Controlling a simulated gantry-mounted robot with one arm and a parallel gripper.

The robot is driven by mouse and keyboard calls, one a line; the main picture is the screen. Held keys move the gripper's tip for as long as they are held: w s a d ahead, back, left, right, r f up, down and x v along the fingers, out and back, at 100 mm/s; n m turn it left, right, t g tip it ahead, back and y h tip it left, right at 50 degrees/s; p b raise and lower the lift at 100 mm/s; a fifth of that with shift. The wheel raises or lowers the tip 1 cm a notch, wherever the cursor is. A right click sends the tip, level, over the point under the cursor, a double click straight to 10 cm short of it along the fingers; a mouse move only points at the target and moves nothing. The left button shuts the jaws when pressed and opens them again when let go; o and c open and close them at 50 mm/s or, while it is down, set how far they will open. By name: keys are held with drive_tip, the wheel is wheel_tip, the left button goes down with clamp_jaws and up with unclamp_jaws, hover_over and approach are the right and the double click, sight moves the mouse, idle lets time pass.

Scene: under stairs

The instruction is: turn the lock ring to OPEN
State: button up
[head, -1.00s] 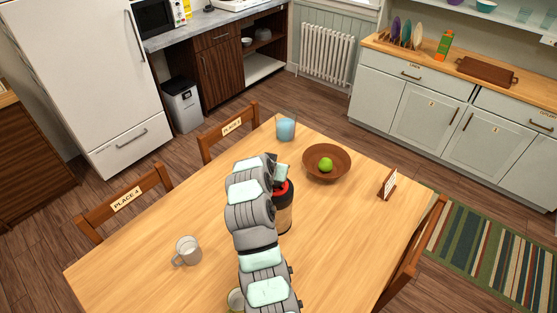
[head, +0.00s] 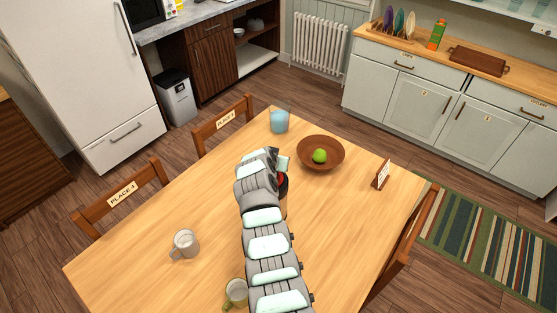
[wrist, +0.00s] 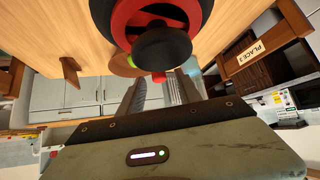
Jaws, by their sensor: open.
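A canister with a red ring and black top stands on the table. In the head view its red part (head: 281,180) shows only as a sliver beside my arm. In the wrist view the red ring (wrist: 128,22) is large at the top, with a round black knob (wrist: 163,50) in front and a small red tab (wrist: 159,77) below. My gripper (wrist: 160,86) has its two fingers apart, with nothing seen between them. The fingers lie just below the knob and tab in the picture; I cannot tell whether they touch. No OPEN mark is readable.
On the wooden table (head: 335,215) are a brown bowl (head: 312,163) with a green apple (head: 320,156), a blue cup (head: 279,121), a clear mug (head: 184,243), another mug (head: 236,292) by my arm, and a small sign (head: 381,174). Chairs stand around it.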

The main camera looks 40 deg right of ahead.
drive_tip(key=shift+x, duration=0.9)
drive_tip(key=shift+f, duration=0.1)
clamp_jaws()
idle(1.0)
